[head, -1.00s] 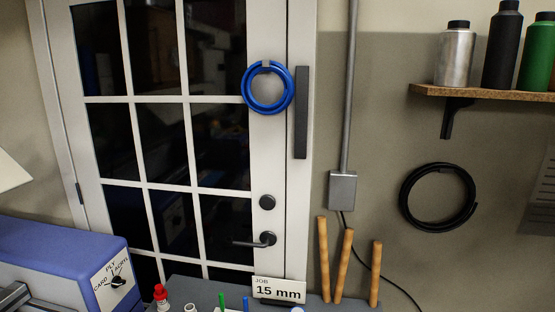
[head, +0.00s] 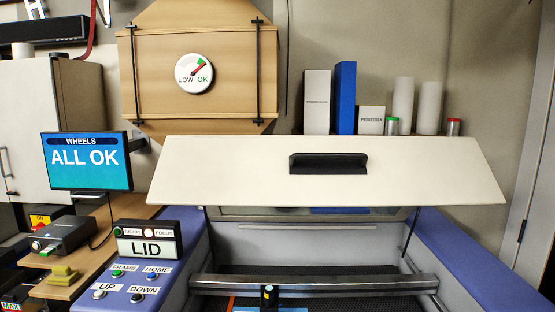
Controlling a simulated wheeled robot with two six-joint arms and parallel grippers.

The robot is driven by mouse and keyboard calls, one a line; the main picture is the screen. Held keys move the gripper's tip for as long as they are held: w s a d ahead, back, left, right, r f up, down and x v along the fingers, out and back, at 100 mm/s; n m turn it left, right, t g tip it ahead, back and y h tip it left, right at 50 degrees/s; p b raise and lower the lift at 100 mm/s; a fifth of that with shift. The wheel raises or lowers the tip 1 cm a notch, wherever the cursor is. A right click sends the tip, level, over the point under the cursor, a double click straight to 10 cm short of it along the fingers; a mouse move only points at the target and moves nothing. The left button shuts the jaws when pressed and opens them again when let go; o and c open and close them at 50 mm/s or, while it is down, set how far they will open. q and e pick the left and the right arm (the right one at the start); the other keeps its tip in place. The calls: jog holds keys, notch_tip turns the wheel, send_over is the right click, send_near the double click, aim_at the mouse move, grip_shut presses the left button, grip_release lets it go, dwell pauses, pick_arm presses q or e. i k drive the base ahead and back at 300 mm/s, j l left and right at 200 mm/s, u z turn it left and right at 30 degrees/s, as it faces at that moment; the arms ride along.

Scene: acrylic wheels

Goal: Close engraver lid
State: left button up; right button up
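The engraver lid (head: 230,178) is a wide cream panel, raised and tilted open above the engraver bed. A black handle (head: 328,163) sits on the middle of its face. A thin dark strut stands under its right side. Below it the engraver (head: 455,255) shows a metal gantry rail (head: 340,284) and a dark bed. The lid sign (head: 148,247) and the control buttons (head: 125,285) are at the left of the machine. Neither gripper is in view.
A monitor reading ALL OK (head: 88,163) stands at the left, above a wooden side table with a black device (head: 58,234). Behind the lid are boxes (head: 317,100), rolls and small jars. A wooden cabinet with a gauge (head: 194,73) hangs on the wall.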

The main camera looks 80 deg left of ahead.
aim_at(408, 172)
jog(key=k+j+u, duration=0.1)
jog(key=u, duration=1.75)
